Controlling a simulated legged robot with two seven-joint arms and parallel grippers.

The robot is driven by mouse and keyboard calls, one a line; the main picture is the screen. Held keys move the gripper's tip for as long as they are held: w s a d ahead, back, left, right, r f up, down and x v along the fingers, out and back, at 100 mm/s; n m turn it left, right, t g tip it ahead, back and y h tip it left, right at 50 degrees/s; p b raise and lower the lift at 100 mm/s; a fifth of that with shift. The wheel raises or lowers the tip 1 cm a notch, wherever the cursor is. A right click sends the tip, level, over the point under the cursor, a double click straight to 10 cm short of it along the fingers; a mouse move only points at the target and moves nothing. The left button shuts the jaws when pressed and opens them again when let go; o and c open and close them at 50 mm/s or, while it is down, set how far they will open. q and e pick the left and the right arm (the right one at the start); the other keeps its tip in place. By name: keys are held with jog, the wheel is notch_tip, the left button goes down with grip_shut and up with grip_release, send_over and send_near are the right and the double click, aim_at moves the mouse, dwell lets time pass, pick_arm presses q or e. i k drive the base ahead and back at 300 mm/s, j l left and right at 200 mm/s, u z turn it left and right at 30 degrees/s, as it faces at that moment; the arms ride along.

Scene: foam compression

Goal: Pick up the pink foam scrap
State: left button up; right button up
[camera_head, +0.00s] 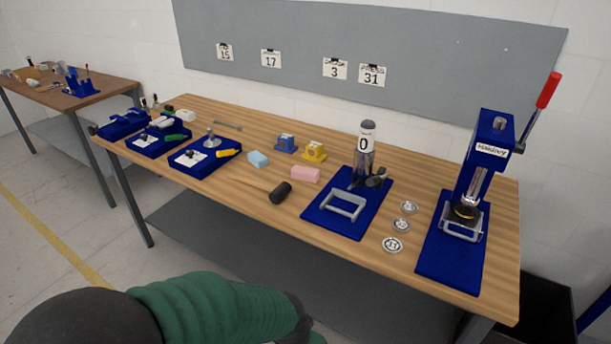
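The pink foam scrap (305,174) is a small block lying on the wooden workbench (205,112). It sits near the middle of the bench, just left of a blue mat and behind a black cylinder. Nothing touches it that I can see. Neither of my grippers shows in the head view.
A black cylinder (281,193), a light blue block (258,159) and a yellow item (314,151) lie around the scrap. A blue mat (318,211) with a tool stands to its right. A press with a red handle (548,90) stands at the right end. A green and dark rounded shape (200,312) fills the lower left.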

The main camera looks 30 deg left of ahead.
aim_at(312, 174)
jog(key=i+j+u, duration=0.15)
jog(key=u, duration=0.25)
jog(key=i+j+u, duration=0.15)
jog(key=u, duration=0.3)
jog(key=i+u, duration=0.2)
jog(key=u, duration=0.2)
jog(key=i+u, duration=0.2)
jog(key=u, duration=0.2)
